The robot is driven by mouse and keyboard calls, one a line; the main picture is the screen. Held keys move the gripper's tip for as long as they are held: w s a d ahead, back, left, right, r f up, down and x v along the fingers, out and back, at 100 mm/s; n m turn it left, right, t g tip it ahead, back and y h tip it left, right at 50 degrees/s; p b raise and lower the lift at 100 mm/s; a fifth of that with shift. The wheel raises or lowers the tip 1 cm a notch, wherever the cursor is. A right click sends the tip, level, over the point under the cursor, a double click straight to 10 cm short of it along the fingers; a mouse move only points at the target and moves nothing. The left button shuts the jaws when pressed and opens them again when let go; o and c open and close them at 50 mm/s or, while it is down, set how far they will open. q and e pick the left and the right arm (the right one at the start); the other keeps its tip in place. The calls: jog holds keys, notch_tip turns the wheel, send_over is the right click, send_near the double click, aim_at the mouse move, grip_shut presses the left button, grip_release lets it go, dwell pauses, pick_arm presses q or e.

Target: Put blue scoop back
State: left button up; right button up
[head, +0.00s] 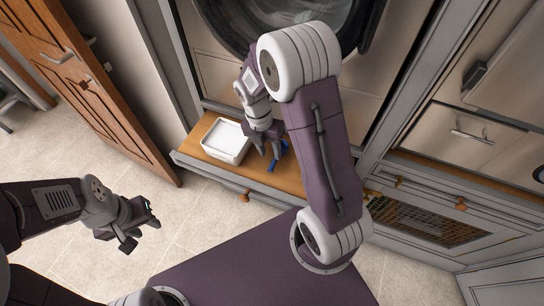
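The blue scoop (271,166) is at the wooden bench top, right of a white open-topped box (226,139). It is partly hidden by my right gripper (271,152), which reaches down over it from above. The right fingers show a small gap, with blue just below and to the right of them. I cannot tell whether they grip the scoop or only stand around it, or whether the scoop touches the wood. The white box stands on the wood, its top facing up. My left gripper (142,234) is open and empty, above the tiled floor at the left.
A dark round appliance door (372,25) is above and behind the bench. An open wooden cabinet door (110,95) stands at the left. Drawers and a mesh-fronted cabinet (430,222) line the right. The tiled floor below my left gripper is clear.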

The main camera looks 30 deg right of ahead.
notch_tip(320, 180, up, 7)
jog(key=p, duration=0.1)
jog(key=s+a+m+t, duration=0.1)
jog(key=s+m, duration=0.3)
jog(key=m, duration=0.9)
jog(key=s+a+f+m+t+y, duration=0.1)
jog(key=s+m, duration=0.3)
jog(key=m, duration=0.9)
jog(key=shift+s+a+f+m+t+y, duration=0.3)
jog(key=shift+a, duration=0.45)
notch_tip(320, 180, up, 4)
jog(key=p, duration=0.3)
jog(key=shift+f+p, duration=0.1)
jog(key=shift+p, duration=0.3)
